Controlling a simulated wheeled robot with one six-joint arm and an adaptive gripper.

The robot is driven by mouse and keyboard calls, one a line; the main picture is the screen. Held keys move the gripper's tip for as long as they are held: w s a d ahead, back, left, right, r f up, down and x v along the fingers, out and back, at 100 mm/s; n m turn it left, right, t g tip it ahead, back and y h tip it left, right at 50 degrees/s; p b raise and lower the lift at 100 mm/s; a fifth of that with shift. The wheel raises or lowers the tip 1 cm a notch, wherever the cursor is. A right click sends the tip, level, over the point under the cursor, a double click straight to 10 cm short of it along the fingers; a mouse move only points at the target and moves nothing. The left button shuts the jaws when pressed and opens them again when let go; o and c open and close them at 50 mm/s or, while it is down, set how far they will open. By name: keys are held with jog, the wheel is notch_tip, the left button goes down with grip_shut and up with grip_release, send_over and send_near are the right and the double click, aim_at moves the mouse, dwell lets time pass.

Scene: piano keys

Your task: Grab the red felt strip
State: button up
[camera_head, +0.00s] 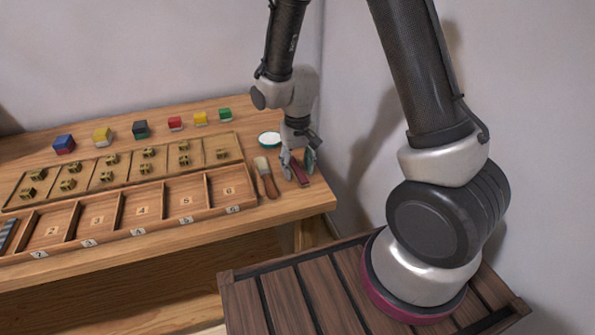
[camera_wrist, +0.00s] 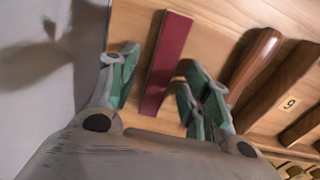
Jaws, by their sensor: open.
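The red felt strip (camera_head: 301,174) is a narrow dark-red bar lying on the right end of the wooden bench. It also shows in the wrist view (camera_wrist: 167,62), running lengthwise between my fingers. My gripper (camera_head: 297,166) is open, pointing down over the strip. In the wrist view my gripper (camera_wrist: 160,85) has one green-padded finger left of the strip and the other to its right, with a gap on each side. Part of the strip's near end is close to my gripper body. I cannot tell the exact height of the fingertips above the bench.
A wooden-handled brush (camera_head: 266,178) lies just left of the strip. A numbered compartment tray (camera_head: 160,190) fills the bench further left. A round white-topped dish (camera_head: 269,139) sits behind. Several coloured blocks line the back. A wall rises close on the right.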

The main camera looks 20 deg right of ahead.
jog(key=c, duration=0.8)
jog(key=shift+c, duration=0.2)
